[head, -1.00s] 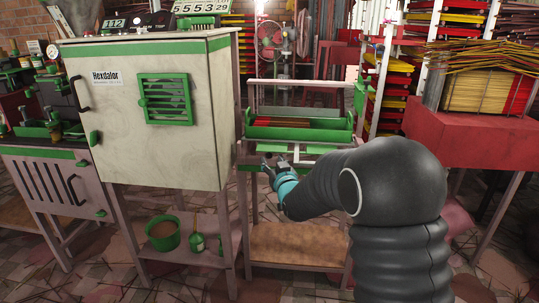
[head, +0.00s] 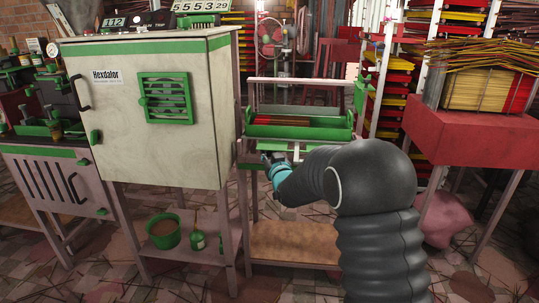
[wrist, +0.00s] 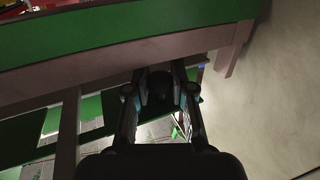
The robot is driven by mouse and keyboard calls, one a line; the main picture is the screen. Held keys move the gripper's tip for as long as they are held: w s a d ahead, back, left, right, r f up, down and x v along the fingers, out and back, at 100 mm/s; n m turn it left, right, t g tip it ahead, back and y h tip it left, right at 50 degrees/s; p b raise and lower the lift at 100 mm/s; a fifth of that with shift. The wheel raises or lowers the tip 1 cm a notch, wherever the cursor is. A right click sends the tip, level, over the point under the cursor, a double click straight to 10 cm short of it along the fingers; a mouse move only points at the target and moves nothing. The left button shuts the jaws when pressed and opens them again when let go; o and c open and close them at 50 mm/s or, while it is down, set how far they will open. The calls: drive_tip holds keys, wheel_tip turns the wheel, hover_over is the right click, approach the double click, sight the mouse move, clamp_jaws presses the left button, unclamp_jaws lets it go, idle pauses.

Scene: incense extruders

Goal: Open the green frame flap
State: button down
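A green louvred frame (head: 166,98) with a small knob on its left edge lies flat on the front of the pale cabinet (head: 120,150). It looks closed, and I take it as the likeliest flap, though other green framed parts are in view. My gripper (head: 266,159) is to the right of the cabinet, at the front of the stand with the green tray (head: 300,133), well apart from the louvred frame. The wrist view shows the gripper (wrist: 160,76) with its fingers apart and nothing between them, below a pinkish rail (wrist: 110,62) and a green band (wrist: 130,30).
The cabinet's side wall (wrist: 260,110) is close at the right in the wrist view. A red table (head: 470,130) with incense bundles stands at the right. A green bucket (head: 163,235) and bottle sit on the cabinet's lower shelf.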

drive_tip(key=shift+r+g+p, duration=0.3)
drive_tip(key=shift+r, duration=0.1)
drive_tip(key=shift+s+r+m+g+h+p, duration=0.15)
drive_tip(key=shift+m+g+h+p, duration=0.2)
drive_tip(key=shift+g+p, duration=0.25)
drive_tip(key=c, duration=1)
unclamp_jaws()
drive_tip(key=shift+s, duration=0.15)
drive_tip(key=v, duration=1.1)
drive_tip(key=shift+s+d, duration=0.15)
drive_tip(key=shift+s, duration=0.2)
